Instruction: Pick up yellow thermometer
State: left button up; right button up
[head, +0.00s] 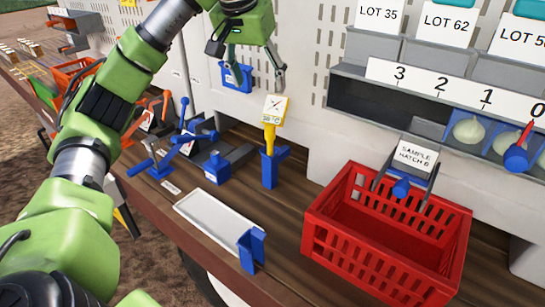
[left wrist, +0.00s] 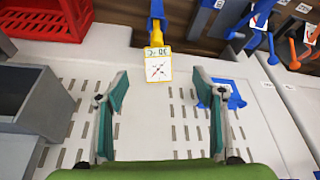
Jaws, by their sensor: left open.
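The yellow thermometer (head: 270,129) stands upright in a blue holder (head: 269,168) on the wooden bench, its square dial head with a white face at the top. In the left wrist view the thermometer (left wrist: 158,64) lies ahead of and between the fingers, with its stem in the blue holder. My left gripper (head: 253,72) is open and empty, above the thermometer and apart from it. The left wrist view also shows the two spread fingers of this gripper (left wrist: 157,92). My right gripper is not in view.
A red crate (head: 318,210) stands on the bench at right, below a sample hatch (head: 417,154). A white tray (head: 215,222) lies in front of the blue holder. Blue levers (head: 184,135) stand left of it. A perforated wall panel (head: 305,60) rises behind.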

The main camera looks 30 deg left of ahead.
aim_at(271, 119)
pick_arm(q)
jog(key=p+x, duration=0.1)
jog(key=x, duration=0.9)
jog(key=shift+w+a, duration=0.15)
jog(key=shift+w, duration=0.05)
jog(key=shift+w+f, duration=0.2)
jog(key=shift+f, duration=0.1)
jog(key=p+x, duration=0.2)
jog(key=x, duration=0.2)
jog(key=shift+d+f+p, duration=0.25)
jog(key=shift+d+p, duration=0.1)
jog(key=shift+p, duration=0.05)
jog(key=shift+w+f, duration=0.2)
jog(key=shift+f, duration=0.15)
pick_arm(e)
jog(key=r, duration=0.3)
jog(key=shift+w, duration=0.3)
pick_arm(q)
jog(key=shift+r, duration=0.1)
jog(key=c, duration=1.6)
